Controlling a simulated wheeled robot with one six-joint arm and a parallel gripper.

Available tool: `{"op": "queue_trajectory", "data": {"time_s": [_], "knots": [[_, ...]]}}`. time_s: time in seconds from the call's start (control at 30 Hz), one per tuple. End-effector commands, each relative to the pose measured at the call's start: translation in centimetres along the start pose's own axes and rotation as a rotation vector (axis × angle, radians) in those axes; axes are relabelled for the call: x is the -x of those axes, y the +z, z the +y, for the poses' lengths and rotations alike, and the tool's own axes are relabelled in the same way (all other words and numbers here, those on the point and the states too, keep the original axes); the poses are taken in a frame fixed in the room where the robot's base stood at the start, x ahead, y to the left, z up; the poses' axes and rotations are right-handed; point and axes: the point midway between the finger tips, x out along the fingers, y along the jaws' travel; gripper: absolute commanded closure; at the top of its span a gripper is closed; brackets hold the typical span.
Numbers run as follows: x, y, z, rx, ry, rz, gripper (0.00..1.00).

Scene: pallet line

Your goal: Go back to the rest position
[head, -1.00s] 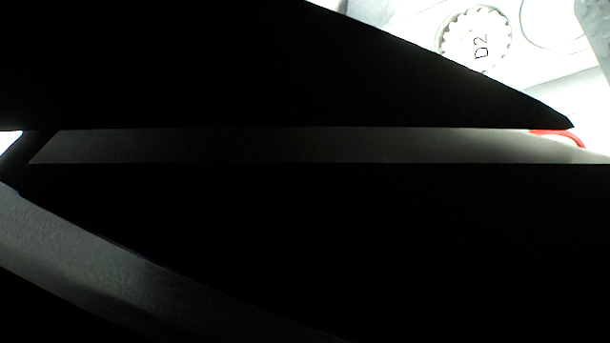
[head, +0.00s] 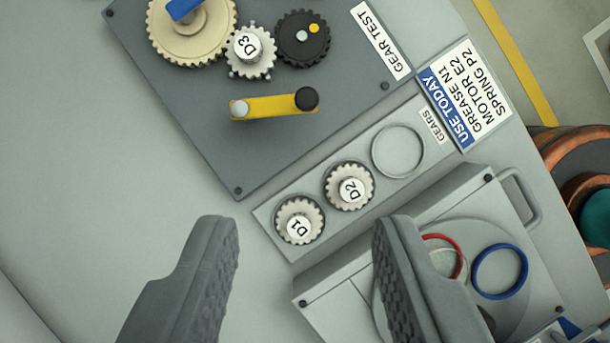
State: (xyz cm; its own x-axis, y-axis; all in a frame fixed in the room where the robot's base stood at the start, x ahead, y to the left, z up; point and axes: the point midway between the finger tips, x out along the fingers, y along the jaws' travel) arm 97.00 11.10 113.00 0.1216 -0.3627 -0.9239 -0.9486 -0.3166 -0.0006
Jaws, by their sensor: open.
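My gripper (head: 305,235) is open and empty, its two grey fingers wide apart at the bottom of the view. The right finger overlaps the grey box with the rings. Between and beyond the fingertips is the gear tray (head: 330,222), labelled GEARS. It holds gear D1 (head: 299,221) and gear D2 (head: 349,187), and its third round seat (head: 398,151) is empty. Gear D3 (head: 249,51) sits on the dark GEAR TEST board (head: 210,130), between a large beige gear (head: 192,28) and a black gear (head: 302,39). The gripper appears apart from the gears.
A yellow bar (head: 275,106) lies on the board. The grey box (head: 503,208) at lower right bears a red ring (head: 458,252) and a blue ring (head: 500,271). A USE TODAY sign (head: 465,93) stands beyond. Copper coils (head: 580,160) are at the right edge. The left table surface is clear.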

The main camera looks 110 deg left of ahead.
Motion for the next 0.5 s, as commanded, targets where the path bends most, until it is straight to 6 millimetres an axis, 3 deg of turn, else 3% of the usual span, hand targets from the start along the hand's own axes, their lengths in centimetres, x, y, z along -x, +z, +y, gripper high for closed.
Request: {"op": "queue_trajectory", "data": {"time_s": [0.17, 0.5], "knots": [[1.7, -1.1, 1.3, 0.041, -0.049, 0.003, 0.60], [6.4, -4.0, 6.6, 0.203, -0.227, 0.030, 0.60]]}}
